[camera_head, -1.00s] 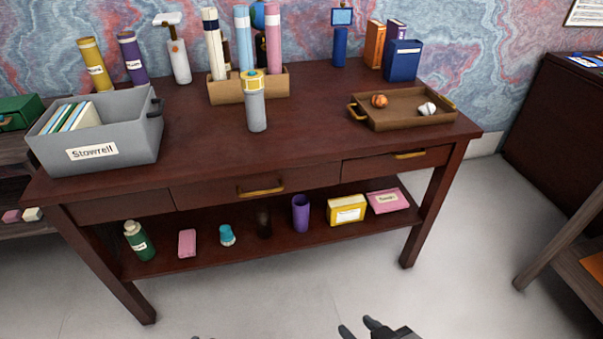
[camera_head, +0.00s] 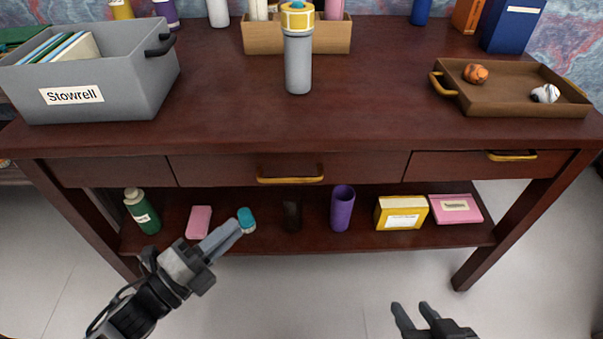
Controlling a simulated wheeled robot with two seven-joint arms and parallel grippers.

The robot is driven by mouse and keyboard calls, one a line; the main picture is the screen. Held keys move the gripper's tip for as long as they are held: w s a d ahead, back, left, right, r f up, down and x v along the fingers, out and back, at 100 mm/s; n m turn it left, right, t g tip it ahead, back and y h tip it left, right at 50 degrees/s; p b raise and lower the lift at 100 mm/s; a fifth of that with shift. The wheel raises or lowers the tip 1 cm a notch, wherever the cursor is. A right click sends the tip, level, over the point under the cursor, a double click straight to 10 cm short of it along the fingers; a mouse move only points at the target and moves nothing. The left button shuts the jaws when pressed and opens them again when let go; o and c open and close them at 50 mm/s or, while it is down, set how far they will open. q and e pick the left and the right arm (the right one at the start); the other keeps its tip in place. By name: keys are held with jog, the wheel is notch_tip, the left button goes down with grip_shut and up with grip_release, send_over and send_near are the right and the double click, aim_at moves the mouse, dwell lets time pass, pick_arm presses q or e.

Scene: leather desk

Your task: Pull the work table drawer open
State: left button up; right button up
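The dark red-brown work table (camera_head: 230,105) fills the middle of the view. Its front has a wide middle drawer (camera_head: 370,168) with a brass bar handle (camera_head: 290,179), and a right drawer (camera_head: 450,166) with its own brass handle (camera_head: 512,156). Both drawers look closed. My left gripper (camera_head: 232,228) is in front of the table, below and left of the middle handle and apart from it; its fingers lie close together in this view, so its opening is unclear. My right gripper (camera_head: 413,308) is low at the bottom, fingers apart and empty.
On top are a grey bin (camera_head: 125,75), a grey bottle with a yellow cap (camera_head: 298,65) and a brown tray (camera_head: 490,97). The lower shelf holds several items, including a purple cup (camera_head: 342,208) and a yellow box (camera_head: 401,212). Open floor lies in front.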

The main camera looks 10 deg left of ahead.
aim_at(292, 178)
pick_arm(q)
jog(key=x, duration=1.6)
jog(key=shift+w+f, duration=0.15)
jog(key=shift+f, duration=0.05)
grip_shut()
